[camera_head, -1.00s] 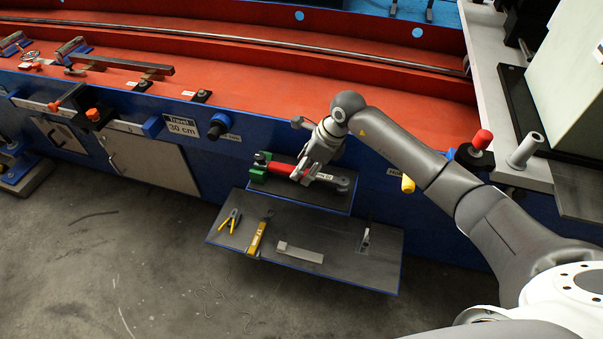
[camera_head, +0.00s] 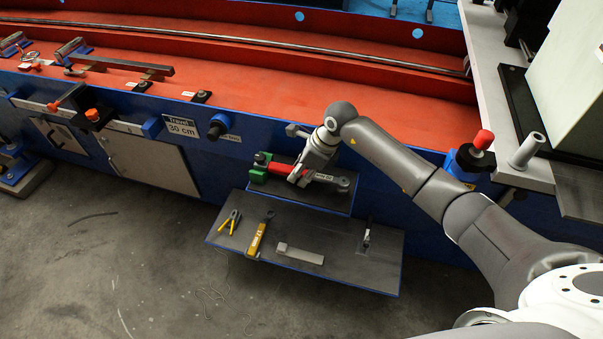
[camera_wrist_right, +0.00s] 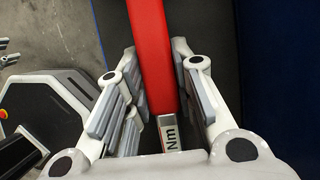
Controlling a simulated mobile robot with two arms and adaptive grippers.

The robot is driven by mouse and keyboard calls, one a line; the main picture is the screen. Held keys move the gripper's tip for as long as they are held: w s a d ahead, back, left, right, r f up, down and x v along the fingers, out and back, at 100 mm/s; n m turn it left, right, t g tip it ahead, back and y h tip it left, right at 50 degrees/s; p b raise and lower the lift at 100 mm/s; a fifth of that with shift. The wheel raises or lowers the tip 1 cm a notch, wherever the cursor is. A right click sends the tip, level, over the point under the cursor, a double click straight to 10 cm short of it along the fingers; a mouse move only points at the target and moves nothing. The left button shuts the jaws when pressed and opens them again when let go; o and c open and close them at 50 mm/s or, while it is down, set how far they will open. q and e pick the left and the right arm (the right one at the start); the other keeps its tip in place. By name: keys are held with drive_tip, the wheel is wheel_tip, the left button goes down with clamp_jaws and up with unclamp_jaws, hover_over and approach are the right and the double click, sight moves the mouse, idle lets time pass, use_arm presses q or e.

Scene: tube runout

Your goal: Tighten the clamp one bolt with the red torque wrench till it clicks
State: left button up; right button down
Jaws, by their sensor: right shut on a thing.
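The red torque wrench (camera_head: 281,168) lies along the small dark shelf on the blue bench front, with a green piece (camera_head: 259,170) at its left end. My right gripper (camera_head: 299,178) reaches down onto it and is shut on it. In the right wrist view the red bar of the wrench (camera_wrist_right: 153,40) runs between the two fingers of the gripper (camera_wrist_right: 155,58), with an "Nm" label (camera_wrist_right: 169,134) near the palm. I cannot make out the clamp one bolt for certain. My left gripper is out of view.
A lower tray (camera_head: 345,270) holds yellow-handled pliers (camera_head: 230,222), a yellow tool (camera_head: 259,235), a grey bar (camera_head: 300,254) and a small upright piece (camera_head: 367,238). Clamp-like fittings (camera_head: 72,50) stand on the red bench (camera_head: 260,90). A red-topped knob (camera_head: 482,140) is near my right arm.

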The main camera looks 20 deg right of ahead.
drive_tip(key=shift+w+r, duration=0.1)
drive_tip(key=shift+r, duration=0.05)
drive_tip(key=shift+r, duration=0.6)
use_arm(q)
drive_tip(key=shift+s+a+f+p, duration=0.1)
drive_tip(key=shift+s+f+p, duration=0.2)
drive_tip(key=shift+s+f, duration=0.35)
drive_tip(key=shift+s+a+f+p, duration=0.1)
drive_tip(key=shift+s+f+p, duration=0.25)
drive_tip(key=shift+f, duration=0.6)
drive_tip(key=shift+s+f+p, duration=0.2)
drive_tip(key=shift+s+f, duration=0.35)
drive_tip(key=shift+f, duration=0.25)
use_arm(e)
drive_tip(key=s+r, duration=1.1)
drive_tip(key=s, duration=0.3)
drive_tip(key=shift+a+r, duration=0.3)
drive_tip(key=shift+a, duration=0.15)
drive_tip(key=c, duration=1.8)
unclamp_jaws()
clamp_jaws()
